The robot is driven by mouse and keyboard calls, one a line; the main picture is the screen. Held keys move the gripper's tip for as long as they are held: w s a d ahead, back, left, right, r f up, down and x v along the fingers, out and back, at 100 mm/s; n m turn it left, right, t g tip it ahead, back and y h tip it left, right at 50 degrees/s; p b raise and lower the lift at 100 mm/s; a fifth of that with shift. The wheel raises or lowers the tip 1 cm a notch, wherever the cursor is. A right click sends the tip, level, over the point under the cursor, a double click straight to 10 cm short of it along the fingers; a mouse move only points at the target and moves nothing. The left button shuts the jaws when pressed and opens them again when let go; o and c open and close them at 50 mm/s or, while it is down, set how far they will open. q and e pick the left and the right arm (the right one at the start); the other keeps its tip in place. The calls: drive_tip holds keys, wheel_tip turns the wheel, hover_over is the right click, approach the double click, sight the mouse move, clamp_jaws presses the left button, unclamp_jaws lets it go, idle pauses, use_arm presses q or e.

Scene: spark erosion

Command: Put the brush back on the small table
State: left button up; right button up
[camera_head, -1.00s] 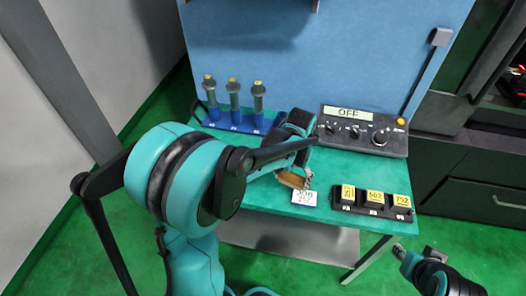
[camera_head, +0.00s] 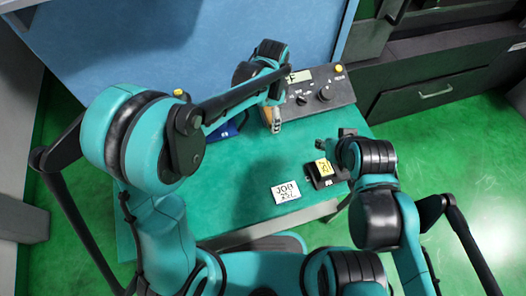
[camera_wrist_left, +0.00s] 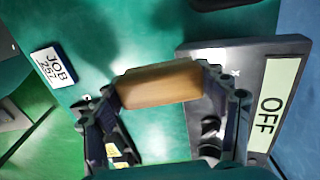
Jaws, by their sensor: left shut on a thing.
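The brush shows as a wooden block (camera_wrist_left: 158,84) between the fingers of my left gripper (camera_wrist_left: 165,90) in the left wrist view. My left gripper is shut on it. In the head view this gripper (camera_head: 275,121) is over the back of the small teal table (camera_head: 225,190), just in front of the control box. A little of the brush's wood (camera_head: 267,114) shows there; the rest is hidden. I cannot tell if the brush touches the table. My right gripper (camera_head: 326,150) is by the black block tray; its fingers are too small and hidden to judge.
The control box (camera_head: 335,91) reads OFF in the wrist view. A white JOB card (camera_head: 286,191) lies near the table's front. The black tray (camera_head: 317,180) with a yellow-labelled block is partly behind my right arm. The blue stand (camera_head: 228,131) is mostly hidden. The table's left part looks clear.

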use_arm(q)
drive_tip(key=b, duration=0.3)
hover_over(263, 162)
wheel_tip(263, 162, down, 6)
drive_tip(key=shift+f, duration=0.1)
drive_tip(key=shift+f+b, duration=0.65)
drive_tip(key=shift+f, duration=1.25)
drive_tip(key=shift+f, duration=0.2)
drive_tip(key=o, duration=1.4)
drive_tip(key=shift+o, duration=0.2)
drive_tip(key=shift+r, duration=0.1)
